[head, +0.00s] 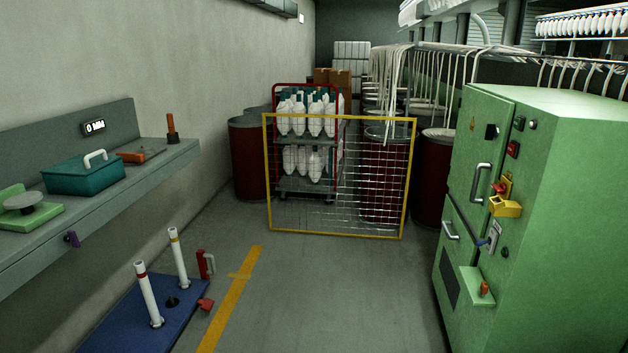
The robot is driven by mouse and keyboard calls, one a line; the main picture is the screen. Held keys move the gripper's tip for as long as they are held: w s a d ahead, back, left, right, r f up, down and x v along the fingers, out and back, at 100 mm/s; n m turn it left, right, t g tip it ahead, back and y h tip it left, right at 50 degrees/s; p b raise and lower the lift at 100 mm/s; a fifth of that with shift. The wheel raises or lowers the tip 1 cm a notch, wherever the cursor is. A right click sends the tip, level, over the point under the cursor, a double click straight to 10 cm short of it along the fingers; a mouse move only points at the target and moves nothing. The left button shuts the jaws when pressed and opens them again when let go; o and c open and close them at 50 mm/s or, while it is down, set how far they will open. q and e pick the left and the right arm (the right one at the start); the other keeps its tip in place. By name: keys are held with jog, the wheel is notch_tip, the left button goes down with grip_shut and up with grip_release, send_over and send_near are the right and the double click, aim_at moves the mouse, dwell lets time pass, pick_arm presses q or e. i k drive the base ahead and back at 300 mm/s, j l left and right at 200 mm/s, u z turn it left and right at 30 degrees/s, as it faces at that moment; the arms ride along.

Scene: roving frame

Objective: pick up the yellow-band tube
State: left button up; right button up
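The yellow-band tube (179,262) is a white tube with a yellow band near its top. It stands nearly upright on a blue base (112,328) on the floor at the lower left. A similar white tube with a red band (149,298) stands on the same base, nearer to me and to the left. A dark round hole or socket (172,302) lies between and right of the tubes. Neither of my grippers shows in the head view.
A grey shelf (120,178) along the left wall holds a teal box (85,178). Red fittings (201,265) stand by the base's right edge. A yellow-framed mesh gate (340,232) stands ahead, and a green cabinet (580,220) at right. The floor between is clear, with a yellow line (228,305).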

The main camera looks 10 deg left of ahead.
aim_at(184, 283)
jog(key=i+u, duration=0.15)
jog(key=i, duration=0.45)
jog(key=i+u, duration=0.1)
jog(key=i, duration=0.45)
jog(key=i+l+u, duration=0.15)
jog(key=i, duration=0.45)
jog(key=i+l+u, duration=0.15)
jog(key=i, duration=0.4)
